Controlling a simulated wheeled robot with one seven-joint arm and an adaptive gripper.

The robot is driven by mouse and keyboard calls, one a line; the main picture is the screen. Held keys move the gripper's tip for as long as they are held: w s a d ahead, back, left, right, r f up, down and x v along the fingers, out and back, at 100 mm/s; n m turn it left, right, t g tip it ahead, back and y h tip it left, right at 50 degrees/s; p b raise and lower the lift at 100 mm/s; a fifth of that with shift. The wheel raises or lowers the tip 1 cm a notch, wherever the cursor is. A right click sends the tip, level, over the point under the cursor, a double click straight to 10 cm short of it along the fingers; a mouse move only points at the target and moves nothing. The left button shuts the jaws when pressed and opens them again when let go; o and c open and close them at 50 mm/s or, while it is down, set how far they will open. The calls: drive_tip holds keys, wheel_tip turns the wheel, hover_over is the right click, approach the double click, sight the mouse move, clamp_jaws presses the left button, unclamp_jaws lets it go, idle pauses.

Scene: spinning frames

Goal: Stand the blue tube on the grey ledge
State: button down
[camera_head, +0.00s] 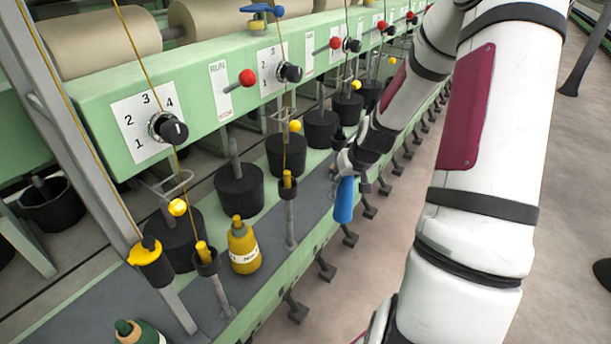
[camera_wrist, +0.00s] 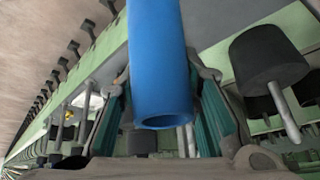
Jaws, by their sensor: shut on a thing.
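The blue tube (camera_head: 344,199) hangs roughly upright, slightly tilted, below my gripper (camera_head: 347,163) in the head view. In the wrist view the tube (camera_wrist: 158,60) lies between the two green-padded fingers of my gripper (camera_wrist: 163,112), and its hollow open end faces the camera. My gripper is shut on the tube. The grey ledge (camera_head: 312,205) runs along the front of the green machine. In the head view the tube is at the ledge's outer right side; I cannot tell its exact height above the ledge or whether it touches anything.
A yellow bottle (camera_head: 243,248) and a green-capped bottle (camera_head: 139,332) stand on the ledge. Grey posts (camera_head: 291,222) and black weights (camera_head: 239,188) line it. Threads hang from above. Black pedals (camera_head: 298,308) stick out below the edge. Open floor lies to the right.

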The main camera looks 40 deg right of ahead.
drive_tip(key=w+a+b, duration=0.1)
drive_tip(key=w+a, duration=0.4)
drive_tip(key=w, duration=0.8)
wheel_tip(320, 180, down, 7)
drive_tip(key=w, duration=0.1)
drive_tip(key=shift+w+a+f, duration=0.1)
drive_tip(key=c, duration=1.2)
unclamp_jaws()
drive_tip(key=p+v, duration=0.1)
drive_tip(key=v, duration=1.1)
